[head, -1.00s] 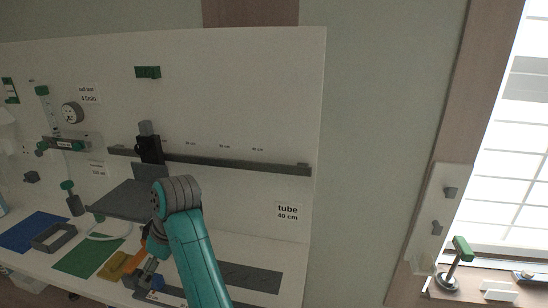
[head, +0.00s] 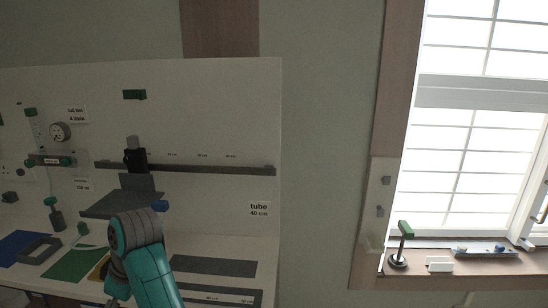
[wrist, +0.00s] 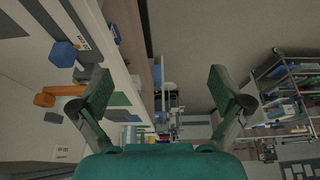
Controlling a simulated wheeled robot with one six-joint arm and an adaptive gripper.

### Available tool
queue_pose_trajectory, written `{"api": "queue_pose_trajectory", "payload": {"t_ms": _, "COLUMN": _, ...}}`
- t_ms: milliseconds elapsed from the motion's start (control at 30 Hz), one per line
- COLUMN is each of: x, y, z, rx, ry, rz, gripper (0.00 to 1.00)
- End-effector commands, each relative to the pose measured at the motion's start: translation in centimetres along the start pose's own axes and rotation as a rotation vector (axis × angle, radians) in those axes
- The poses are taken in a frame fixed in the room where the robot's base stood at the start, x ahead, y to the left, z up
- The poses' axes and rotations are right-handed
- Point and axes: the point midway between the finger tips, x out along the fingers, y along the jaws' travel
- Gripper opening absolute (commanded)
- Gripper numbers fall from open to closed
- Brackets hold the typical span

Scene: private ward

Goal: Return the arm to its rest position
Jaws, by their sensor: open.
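My gripper (wrist: 168,92) shows in the wrist view with its two fingers spread wide apart and nothing between them. In the head view my teal arm rises from the bottom edge in front of the white bench, and the gripper itself is hidden. In the wrist view a blue block (wrist: 62,54) and an orange piece (wrist: 45,99) are at the left, apart from the fingers.
A white panel (head: 225,120) stands behind the bench, with a dark rail (head: 215,169) and a grey shelf (head: 105,206). Green (head: 75,264) and blue mats lie on the bench. A window sill (head: 450,265) at right holds a green-topped stand (head: 405,230). The wrist view shows a shelving rack (wrist: 290,85).

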Motion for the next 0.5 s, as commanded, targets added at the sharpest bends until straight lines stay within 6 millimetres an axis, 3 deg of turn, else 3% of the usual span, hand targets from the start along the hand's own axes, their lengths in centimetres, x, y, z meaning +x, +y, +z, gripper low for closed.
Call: {"api": "queue_pose_trajectory", "payload": {"t_ms": 500, "x": 4.9, "y": 1.4, "z": 5.1, "rx": 0.099, "ry": 0.042, "rz": 0.057, "gripper": 1.0}}
